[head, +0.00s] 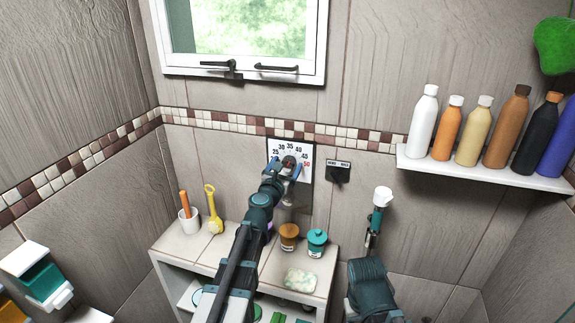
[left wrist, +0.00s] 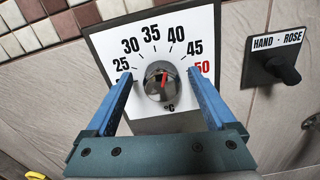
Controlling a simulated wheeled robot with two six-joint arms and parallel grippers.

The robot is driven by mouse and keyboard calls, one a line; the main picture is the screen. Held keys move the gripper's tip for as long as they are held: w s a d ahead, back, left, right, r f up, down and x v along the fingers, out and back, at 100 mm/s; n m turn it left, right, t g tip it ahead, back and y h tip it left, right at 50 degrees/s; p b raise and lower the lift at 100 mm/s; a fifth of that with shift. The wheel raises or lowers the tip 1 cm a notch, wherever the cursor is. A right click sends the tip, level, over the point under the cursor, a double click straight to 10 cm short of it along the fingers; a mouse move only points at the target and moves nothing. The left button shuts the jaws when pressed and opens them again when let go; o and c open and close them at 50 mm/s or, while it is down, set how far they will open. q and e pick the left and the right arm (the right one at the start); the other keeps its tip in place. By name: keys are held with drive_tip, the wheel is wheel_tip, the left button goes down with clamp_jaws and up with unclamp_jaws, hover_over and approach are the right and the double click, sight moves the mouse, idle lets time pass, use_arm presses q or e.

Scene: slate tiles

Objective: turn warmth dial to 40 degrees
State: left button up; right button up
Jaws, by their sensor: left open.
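The warmth dial is a round metal knob (left wrist: 156,88) with a red pointer on a white plate (left wrist: 104,40) marked in degrees up to a red 50. In the left wrist view the pointer aims up and slightly right, close to the 40 mark; the exact reading cannot be told. In the head view the dial plate (head: 305,150) is on the tiled wall below the window. My left gripper (head: 285,166) is open in front of it. In the left wrist view its blue fingers (left wrist: 158,78) stand either side of the knob, with visible gaps.
A HAND/ROSE switch (head: 338,173) is just right of the dial. Below, a low shelf unit (head: 172,245) holds a cup (head: 188,222), a yellow scoop (head: 214,212) and two jars. Several bottles stand on a white wall shelf (head: 480,172) at right.

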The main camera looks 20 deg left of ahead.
use_arm(q)
drive_tip(key=shift+c, duration=0.2)
drive_tip(key=c, duration=1.3)
drive_tip(key=shift+m, duration=0.8)
drive_tip(key=o, duration=1.3)
drive_tip(key=shift+o, duration=0.2)
drive_tip(key=shift+s, duration=0.1)
